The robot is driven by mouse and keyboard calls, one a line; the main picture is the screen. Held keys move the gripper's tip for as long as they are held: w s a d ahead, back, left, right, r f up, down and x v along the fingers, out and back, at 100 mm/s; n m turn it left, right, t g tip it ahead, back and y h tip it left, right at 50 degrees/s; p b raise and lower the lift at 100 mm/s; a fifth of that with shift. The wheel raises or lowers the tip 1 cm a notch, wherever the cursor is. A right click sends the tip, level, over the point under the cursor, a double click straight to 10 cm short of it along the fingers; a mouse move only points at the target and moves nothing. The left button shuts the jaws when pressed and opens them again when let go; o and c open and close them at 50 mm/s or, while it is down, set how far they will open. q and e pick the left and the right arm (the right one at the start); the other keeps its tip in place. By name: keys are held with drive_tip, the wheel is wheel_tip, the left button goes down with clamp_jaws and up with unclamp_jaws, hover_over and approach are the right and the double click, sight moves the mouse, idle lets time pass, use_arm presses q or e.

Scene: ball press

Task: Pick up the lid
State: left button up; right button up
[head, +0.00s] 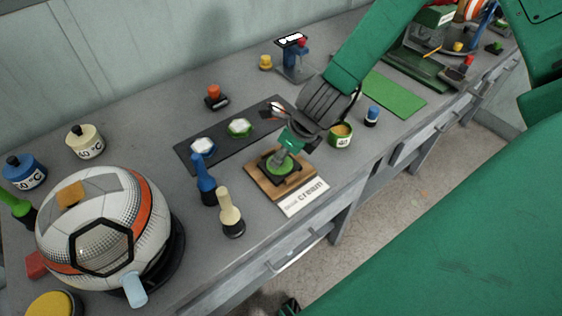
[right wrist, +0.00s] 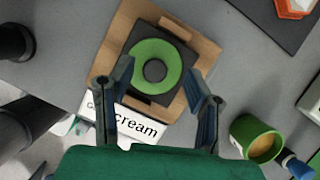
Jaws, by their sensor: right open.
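A round green piece with a dark round centre (right wrist: 155,70), which looks like the lid, sits on a black square block (right wrist: 141,37) on a wooden board (right wrist: 203,62). In the head view this green piece (head: 286,166) is partly hidden by my right gripper (head: 281,156). In the right wrist view my right gripper (right wrist: 160,68) is open, with its two fingers on either side of the green piece. I cannot tell whether they touch it. A green pot (right wrist: 257,139) of yellowish cream stands to the right; it also shows in the head view (head: 341,140). My left gripper is not in view.
A white "cream" label (head: 305,197) lies at the board's front edge. A blue stamp (head: 206,185) and a cream one (head: 231,217) stand to the left. A dark mat (head: 215,158) with hexagonal pieces lies behind. A large ball press (head: 100,225) fills the lower left.

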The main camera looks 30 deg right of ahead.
drive_tip(key=shift+w+a+f, duration=0.2)
drive_tip(key=shift+w+f, duration=0.05)
drive_tip(key=shift+f, duration=0.4)
drive_tip(key=shift+w+a+f, duration=0.2)
drive_tip(key=shift+a, duration=0.05)
drive_tip(key=shift+s+a+r, duration=0.1)
drive_tip(key=shift+c, duration=0.4)
drive_tip(key=c, duration=0.8)
clamp_jaws()
drive_tip(key=shift+d, duration=0.2)
